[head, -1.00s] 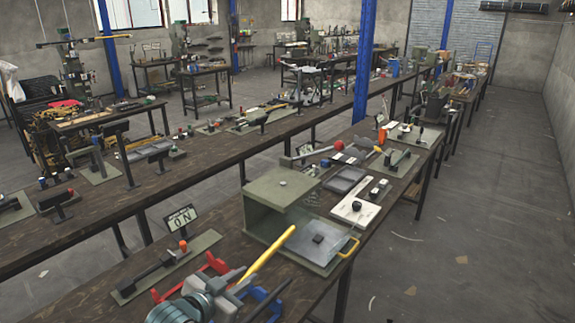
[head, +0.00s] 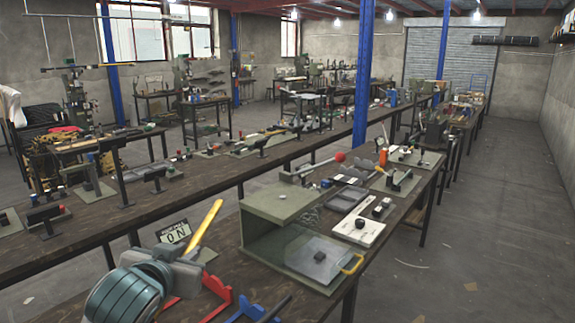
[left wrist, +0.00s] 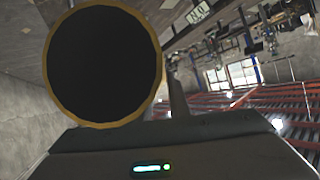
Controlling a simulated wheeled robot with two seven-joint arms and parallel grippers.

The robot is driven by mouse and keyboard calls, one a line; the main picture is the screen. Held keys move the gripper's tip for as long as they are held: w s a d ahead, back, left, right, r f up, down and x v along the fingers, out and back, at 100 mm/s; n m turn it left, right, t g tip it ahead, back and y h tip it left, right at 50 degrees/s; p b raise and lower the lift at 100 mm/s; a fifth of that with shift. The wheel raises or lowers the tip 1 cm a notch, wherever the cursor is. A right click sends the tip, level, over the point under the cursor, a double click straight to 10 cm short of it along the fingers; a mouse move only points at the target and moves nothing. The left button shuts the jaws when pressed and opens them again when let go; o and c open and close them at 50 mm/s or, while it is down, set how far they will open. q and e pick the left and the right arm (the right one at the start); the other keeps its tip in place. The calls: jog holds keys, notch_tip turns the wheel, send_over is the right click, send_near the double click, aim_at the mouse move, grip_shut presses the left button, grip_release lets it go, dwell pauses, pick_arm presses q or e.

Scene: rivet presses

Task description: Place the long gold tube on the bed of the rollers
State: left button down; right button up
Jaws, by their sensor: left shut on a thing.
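The long gold tube (head: 207,222) is a yellow bar sticking up and to the right from my left gripper (head: 188,264). My left gripper is shut on it and holds it, tilted, over the near part of the dark workbench. In the left wrist view the tube shows end-on as a gold rim (left wrist: 98,124) around a dark opening. The tube's lower part is hidden behind the gripper in the head view. I cannot single out the rollers' bed. My right gripper is not in view.
A red bracket (head: 212,298) and a blue bracket (head: 258,306) stand near the gripper. A green box-shaped press (head: 277,200) with a clear guard and yellow handle (head: 352,264) stands to the right. A sign (head: 174,232) stands behind.

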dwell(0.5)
pick_arm(q)
jog(key=w+d+f+m+g+h+p, duration=0.1)
jog(key=w+d+f+m+h+p, duration=0.3)
jog(key=d+f+p, duration=0.4)
jog(key=s+d+f+m+g+h+p, duration=0.1)
jog(key=s+d+f+m+h+p, duration=0.1)
jog(key=s+f+p, duration=0.3)
notch_tip(320, 180, down, 3)
jog(key=d+h+p, duration=0.1)
jog(key=p, duration=0.1)
jog(key=shift+s+f+m+p, duration=0.2)
jog(key=shift+s+m+p, duration=0.15)
jog(key=shift+m, duration=0.05)
jog(key=w+a+f+b, duration=0.4)
jog(key=a+f+b, duration=0.3)
jog(key=a+b, duration=0.3)
jog(key=shift+w+a, duration=0.15)
jog(key=shift+a, duration=0.2)
